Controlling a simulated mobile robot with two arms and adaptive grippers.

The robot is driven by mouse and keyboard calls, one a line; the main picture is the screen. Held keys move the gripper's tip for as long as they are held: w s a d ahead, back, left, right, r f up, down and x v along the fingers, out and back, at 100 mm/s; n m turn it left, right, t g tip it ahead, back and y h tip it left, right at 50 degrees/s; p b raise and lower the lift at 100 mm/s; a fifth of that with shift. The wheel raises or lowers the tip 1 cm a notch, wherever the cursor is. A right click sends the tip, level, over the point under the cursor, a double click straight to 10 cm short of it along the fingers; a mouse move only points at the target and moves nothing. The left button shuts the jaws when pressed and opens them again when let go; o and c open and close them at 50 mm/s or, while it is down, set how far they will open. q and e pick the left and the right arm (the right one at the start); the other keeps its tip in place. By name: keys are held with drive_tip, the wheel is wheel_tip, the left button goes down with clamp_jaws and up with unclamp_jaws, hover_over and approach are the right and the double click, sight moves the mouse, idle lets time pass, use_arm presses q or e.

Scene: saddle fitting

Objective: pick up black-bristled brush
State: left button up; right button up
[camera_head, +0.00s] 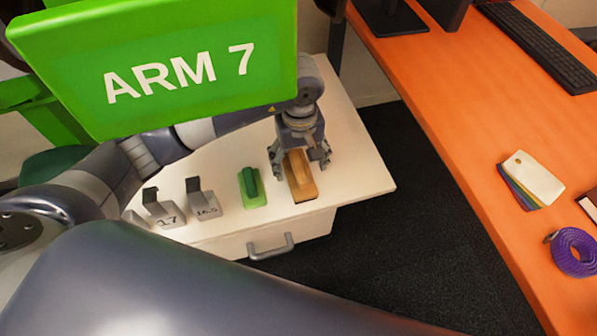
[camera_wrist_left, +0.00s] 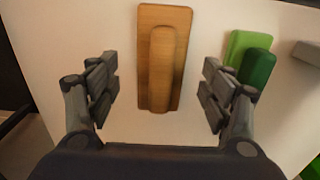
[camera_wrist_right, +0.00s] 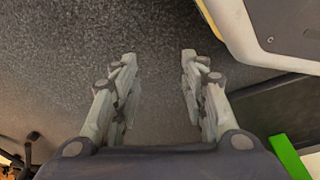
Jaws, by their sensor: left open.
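A wooden brush-like block (camera_head: 302,186) with a raised grip lies near the right front of the white cabinet top; its underside and any bristles are hidden. It also shows in the left wrist view (camera_wrist_left: 164,60). A green block (camera_head: 252,188) with a dark green grip lies to its left, its underside also hidden. My left gripper (camera_head: 301,165) is open above the wooden block, with one finger to each side of it. In the left wrist view the fingers are apart from the block. My right gripper (camera_wrist_right: 160,75) is open and empty over dark carpet.
Grey numbered blocks (camera_head: 203,205) stand left of the green block. The white cabinet (camera_head: 365,180) has a drawer handle (camera_head: 271,247). An orange desk (camera_head: 440,100) at right holds a keyboard (camera_head: 540,45), colour cards (camera_head: 532,178) and a purple tape roll (camera_head: 574,252). A green "ARM 7" panel (camera_head: 180,60) blocks the upper left.

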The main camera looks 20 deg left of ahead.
sight(298, 164)
use_arm(q)
wheel_tip(298, 164, down, 4)
drive_tip(key=shift+a+r, duration=0.1)
drive_tip(key=c, duration=1.2)
drive_tip(key=shift+c, duration=0.2)
use_arm(e)
drive_tip(key=shift+w+r, duration=0.3)
